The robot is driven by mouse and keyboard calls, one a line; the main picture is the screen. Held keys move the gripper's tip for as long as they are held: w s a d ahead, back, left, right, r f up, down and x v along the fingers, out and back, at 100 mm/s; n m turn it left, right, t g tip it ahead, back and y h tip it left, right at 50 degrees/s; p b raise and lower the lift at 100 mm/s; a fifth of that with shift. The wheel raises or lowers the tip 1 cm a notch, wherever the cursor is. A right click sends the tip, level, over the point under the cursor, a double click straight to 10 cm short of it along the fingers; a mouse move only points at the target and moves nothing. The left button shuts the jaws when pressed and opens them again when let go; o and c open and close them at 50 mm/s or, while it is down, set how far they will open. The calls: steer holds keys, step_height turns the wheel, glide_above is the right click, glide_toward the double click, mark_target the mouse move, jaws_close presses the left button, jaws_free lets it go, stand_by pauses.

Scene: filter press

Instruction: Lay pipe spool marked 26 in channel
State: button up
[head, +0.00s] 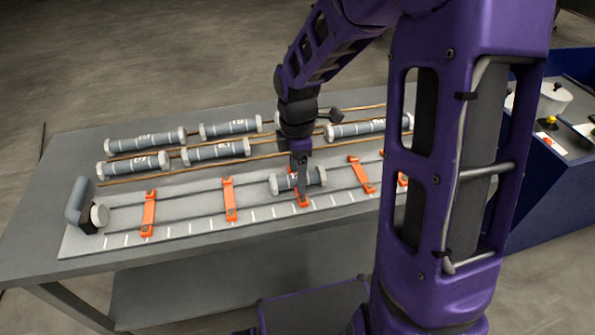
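A grey pipe spool (281,184) with pale end flanges is at my gripper (303,188), over the middle of the channel (190,209). It lies roughly along the channel's length. The near finger comes down in front of the spool; the far finger is hidden. The gripper looks shut on the spool. I cannot tell whether the spool rests in the channel or is slightly above it. Its marking is not readable. Orange straps (230,200) cross the channel, and one is partly hidden under the spool. A grey elbow with a pale flange (99,214) stands at the channel's left end.
Several other marked spools lie in two rows behind the channel, including one at the front left (133,164) and one at the back right (370,129). Copper-coloured rods (120,181) run beside them. My arm hides the channel's right end. A blue console (560,195) stands right.

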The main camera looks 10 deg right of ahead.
step_height(320, 180, up, 17)
steer(key=p, duration=0.4)
steer(key=shift+r, duration=0.2)
stand_by(0.3)
